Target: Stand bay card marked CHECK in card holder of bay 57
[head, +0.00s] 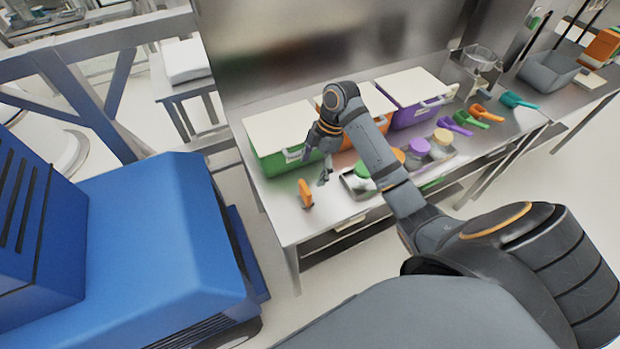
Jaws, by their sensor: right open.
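My right gripper (317,165) hangs over the front left part of the steel table, in front of the green bin. Its fingers are apart and I see nothing between them. A small orange upright piece (305,193) stands on the table just below and left of the gripper, apart from it. I cannot tell whether it is a card or a holder. No CHECK lettering or bay number 57 is readable. My left gripper is out of view.
Lidded green (270,163), orange (345,137) and purple (409,115) bins line the back of the steel table (278,210). Several coloured-lid jars stand in front, with scoops at the right. A blue machine (160,240) stands at the left. The table's front left corner is clear.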

